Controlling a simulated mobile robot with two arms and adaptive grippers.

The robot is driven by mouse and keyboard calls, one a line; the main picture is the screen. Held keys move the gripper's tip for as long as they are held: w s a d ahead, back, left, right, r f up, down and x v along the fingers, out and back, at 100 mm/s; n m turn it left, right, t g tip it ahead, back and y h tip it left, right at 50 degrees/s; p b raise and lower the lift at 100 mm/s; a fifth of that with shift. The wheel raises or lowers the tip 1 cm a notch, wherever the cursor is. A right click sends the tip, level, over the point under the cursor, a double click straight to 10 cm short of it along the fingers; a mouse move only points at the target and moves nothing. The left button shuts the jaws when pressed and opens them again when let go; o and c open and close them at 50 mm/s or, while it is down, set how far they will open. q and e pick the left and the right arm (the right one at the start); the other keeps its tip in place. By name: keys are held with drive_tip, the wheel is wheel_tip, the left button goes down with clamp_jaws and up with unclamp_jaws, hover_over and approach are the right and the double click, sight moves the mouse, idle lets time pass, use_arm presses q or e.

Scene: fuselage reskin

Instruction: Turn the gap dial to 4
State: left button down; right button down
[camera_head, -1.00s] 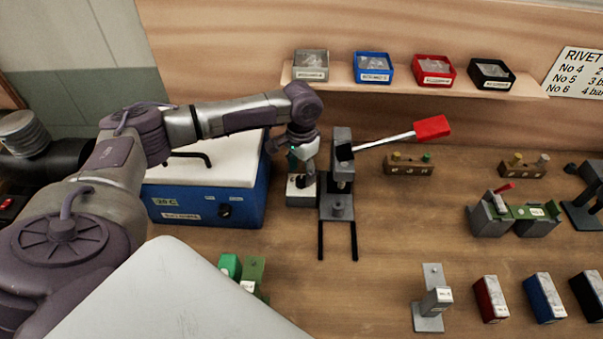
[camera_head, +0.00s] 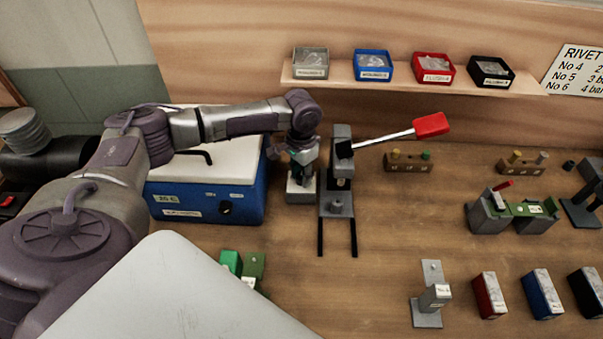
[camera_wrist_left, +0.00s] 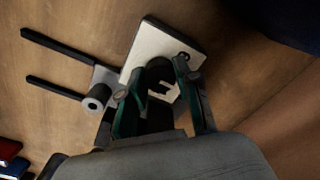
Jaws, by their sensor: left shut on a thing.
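The gap dial is a dark round knob (camera_wrist_left: 158,72) on a small box with a pale top (camera_wrist_left: 150,38). In the head view the box (camera_head: 300,196) stands just left of the riveting press (camera_head: 340,185), which has a red-handled lever. My left gripper (camera_head: 301,172) points down over the box and hides most of the knob in the head view. In the left wrist view its two greenish fingers (camera_wrist_left: 160,90) are on either side of the knob and shut on it. The dial's numbers and pointer cannot be read. My right gripper is out of view.
A blue heater box (camera_head: 210,195) with a white top stands close on the left. The press lever's red handle (camera_head: 431,125) sticks out to the right. Two dark rails (camera_head: 338,237) run forward from the press. Bins (camera_head: 373,65) line the shelf behind.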

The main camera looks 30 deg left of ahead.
use_arm(q)
drive_tip(key=shift+r+m+p, duration=0.2)
drive_tip(key=shift+m+p, duration=0.6)
drive_tip(key=shift+p, duration=0.1)
drive_tip(key=m+p, duration=0.2)
drive_tip(key=m, duration=0.1)
drive_tip(key=m+p, duration=0.1)
drive_tip(key=m, duration=0.2)
drive_tip(key=shift+w+f+m+p, duration=0.1)
drive_tip(key=shift+m+p, duration=0.25)
drive_tip(key=shift+m, duration=0.05)
drive_tip(key=shift+m+p, duration=0.3)
drive_tip(key=shift+m, duration=1.3)
drive_tip(key=c, duration=0.8)
unclamp_jaws()
